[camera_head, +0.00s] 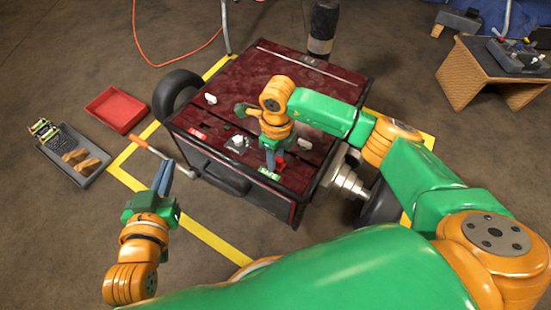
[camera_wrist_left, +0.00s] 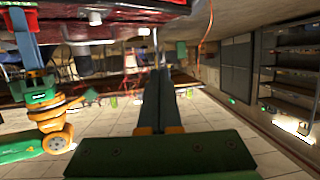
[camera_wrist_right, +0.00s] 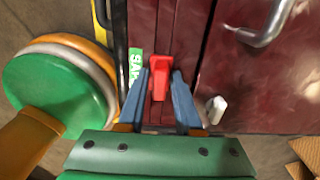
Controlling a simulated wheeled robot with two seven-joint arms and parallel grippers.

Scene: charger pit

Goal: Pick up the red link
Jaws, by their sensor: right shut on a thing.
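The red link (camera_wrist_right: 160,78) is a small red piece at the top of the dark red cabinet (camera_head: 315,95). In the right wrist view it sits between the two blue fingers of my right gripper (camera_wrist_right: 160,76), which is shut on it. In the head view my right gripper (camera_head: 271,163) points down at the cabinet's front edge, and a bit of the red link (camera_head: 280,160) shows beside its fingers. My left gripper (camera_head: 163,172) is left of the cabinet, with its fingers together and nothing seen between them; they also show together in the left wrist view (camera_wrist_left: 155,80).
A crank with an orange handle (camera_head: 148,147) juts from the cabinet close to my left gripper. A green label (camera_wrist_right: 135,67) lies beside the red link. A red tray (camera_head: 117,110) and a grey tray with parts (camera_head: 90,178) stand on the floor at left. White knobs dot the cabinet top.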

